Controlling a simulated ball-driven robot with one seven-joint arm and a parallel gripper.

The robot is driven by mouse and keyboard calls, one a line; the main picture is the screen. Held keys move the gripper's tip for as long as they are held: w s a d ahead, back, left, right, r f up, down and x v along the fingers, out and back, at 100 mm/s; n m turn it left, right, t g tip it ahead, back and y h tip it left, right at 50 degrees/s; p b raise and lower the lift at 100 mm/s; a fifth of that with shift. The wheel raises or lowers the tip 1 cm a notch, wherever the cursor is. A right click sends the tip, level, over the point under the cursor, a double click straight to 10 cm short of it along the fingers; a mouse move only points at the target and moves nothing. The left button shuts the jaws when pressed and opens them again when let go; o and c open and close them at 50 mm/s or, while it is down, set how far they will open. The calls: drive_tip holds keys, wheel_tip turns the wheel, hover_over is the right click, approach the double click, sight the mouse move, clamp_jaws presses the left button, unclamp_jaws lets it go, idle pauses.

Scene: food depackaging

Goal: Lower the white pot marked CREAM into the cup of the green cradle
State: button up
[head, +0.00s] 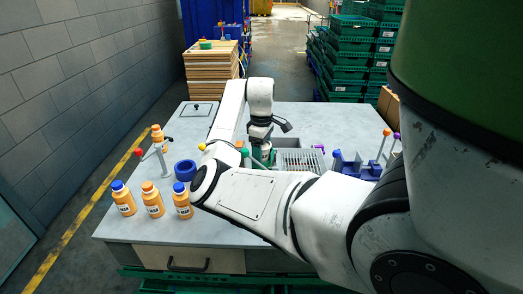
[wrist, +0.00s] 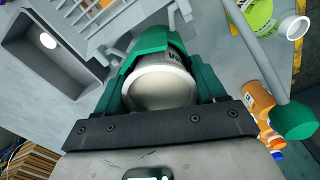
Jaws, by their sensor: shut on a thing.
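My gripper (wrist: 159,72) is shut on the white pot (wrist: 160,88), with a green finger on each side of it. The pot's pale round end faces the wrist camera, and a strip of its dark-lettered label shows at the upper right; I cannot read the word. A green curved wall (wrist: 150,48) shows just beyond the pot. I cannot tell whether it is the cradle's cup or part of the fingers, nor whether the pot touches a cup. In the head view my gripper (head: 262,152) is low over the table's middle, where the pot and cradle cannot be made out.
A white grated basket (head: 301,160) stands right of my gripper. Bottles (head: 153,202) and a blue ring-shaped holder (head: 185,170) stand at left. A blue stand (head: 350,163) is at right. In the wrist view, a green-knobbed rod (wrist: 296,119) and an orange bottle (wrist: 258,99) are close.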

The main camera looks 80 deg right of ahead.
drive_tip(key=o, duration=1.2)
drive_tip(key=shift+r, duration=0.1)
wheel_tip(320, 180, up, 11)
drive_tip(key=shift+f, duration=0.2)
